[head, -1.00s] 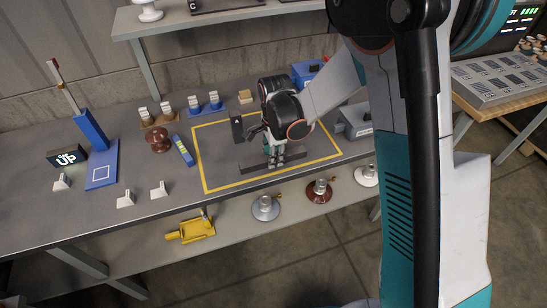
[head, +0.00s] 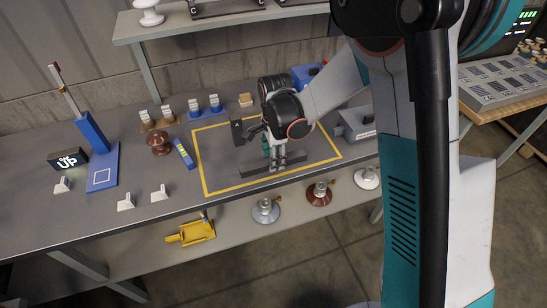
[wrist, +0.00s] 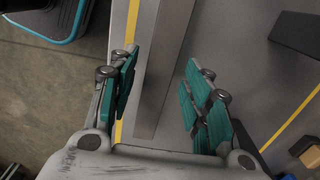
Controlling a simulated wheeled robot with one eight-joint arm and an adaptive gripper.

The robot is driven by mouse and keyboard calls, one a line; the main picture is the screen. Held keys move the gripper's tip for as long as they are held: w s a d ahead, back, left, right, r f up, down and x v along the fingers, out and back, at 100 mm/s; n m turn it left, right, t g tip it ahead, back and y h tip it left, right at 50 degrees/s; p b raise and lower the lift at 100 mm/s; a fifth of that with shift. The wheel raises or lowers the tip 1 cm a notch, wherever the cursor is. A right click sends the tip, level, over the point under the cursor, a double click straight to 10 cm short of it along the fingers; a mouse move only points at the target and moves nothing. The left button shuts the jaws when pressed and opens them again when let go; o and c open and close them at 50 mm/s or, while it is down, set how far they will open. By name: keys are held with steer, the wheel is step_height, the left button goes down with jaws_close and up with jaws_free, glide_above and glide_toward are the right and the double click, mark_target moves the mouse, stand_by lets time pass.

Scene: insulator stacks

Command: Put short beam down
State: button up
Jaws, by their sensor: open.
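A dark grey beam (head: 255,171) lies flat on the bench inside the yellow-outlined area, near its front line. In the wrist view the beam (wrist: 162,65) runs lengthwise between my fingers, with a visible gap on both sides. My gripper (head: 276,166) points down over the beam, and its teal-padded fingers (wrist: 163,85) are spread open. Part of the beam is hidden behind the fingers in the head view. I cannot tell whether it is the short beam by any marking.
A dark upright block (head: 237,133) stands behind the beam, inside the yellow outline (head: 200,165). A brown insulator (head: 159,143) and a blue level-like bar (head: 184,153) lie left of it. A grey box (head: 356,122) stands at the right. Insulator discs (head: 266,209) sit on the lower shelf.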

step_height(320, 180, up, 11)
steer(key=p, duration=0.3)
steer(key=shift+f, duration=0.15)
steer(key=shift+d, duration=0.15)
